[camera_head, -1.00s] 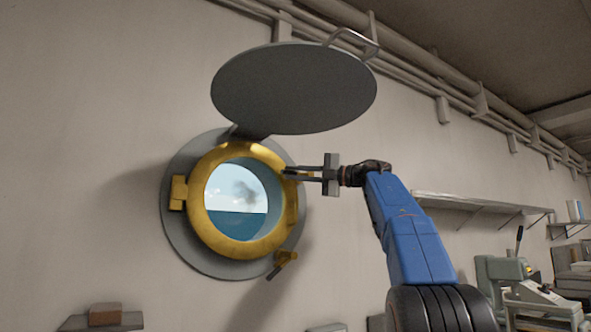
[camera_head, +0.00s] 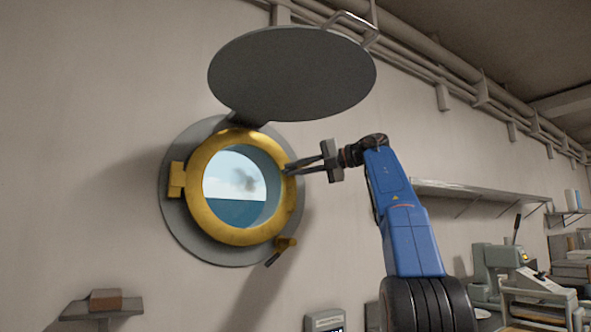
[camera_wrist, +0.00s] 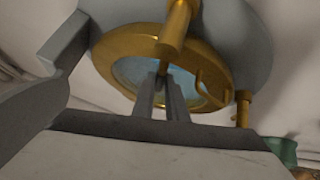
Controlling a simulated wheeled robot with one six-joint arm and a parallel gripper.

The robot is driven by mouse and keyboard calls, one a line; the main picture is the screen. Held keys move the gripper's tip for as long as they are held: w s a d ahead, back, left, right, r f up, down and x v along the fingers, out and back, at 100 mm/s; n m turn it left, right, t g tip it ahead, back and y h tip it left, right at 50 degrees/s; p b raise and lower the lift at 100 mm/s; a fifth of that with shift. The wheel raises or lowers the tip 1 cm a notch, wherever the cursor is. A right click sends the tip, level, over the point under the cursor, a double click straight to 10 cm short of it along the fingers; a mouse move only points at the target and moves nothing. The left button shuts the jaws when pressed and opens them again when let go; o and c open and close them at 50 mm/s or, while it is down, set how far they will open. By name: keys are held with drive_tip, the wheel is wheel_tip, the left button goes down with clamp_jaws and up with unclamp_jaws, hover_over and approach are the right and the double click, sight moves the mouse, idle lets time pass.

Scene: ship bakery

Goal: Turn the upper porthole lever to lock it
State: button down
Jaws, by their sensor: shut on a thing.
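The brass-rimmed porthole (camera_head: 195,212) is set in a grey ring on the wall, its glass pane closed inside the rim. In the wrist view, my gripper (camera_wrist: 161,82) is shut on the upper lever (camera_wrist: 177,28), a brass piece whose narrow end lies between the fingertips. In the head view the fingers mostly hide this lever. The lower lever (camera_head: 281,250), brass with a dark end, sits at the lower right of the rim, apart from my gripper.
A round grey cover (camera_head: 292,75) hangs raised above the porthole, over my gripper. Pipes (camera_head: 450,85) run along the wall top. A shelf (camera_head: 475,192) and machines (camera_head: 505,265) stand to the right. A small ledge (camera_head: 100,312) is at lower left.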

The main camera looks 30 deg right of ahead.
drive_tip(key=shift+f, duration=0.1)
drive_tip(key=c, duration=1.8)
unclamp_jaws()
drive_tip(key=shift+o, duration=0.2)
drive_tip(key=v, duration=1.7)
drive_tip(key=shift+s, duration=0.2)
drive_tip(key=shift+d, duration=0.15)
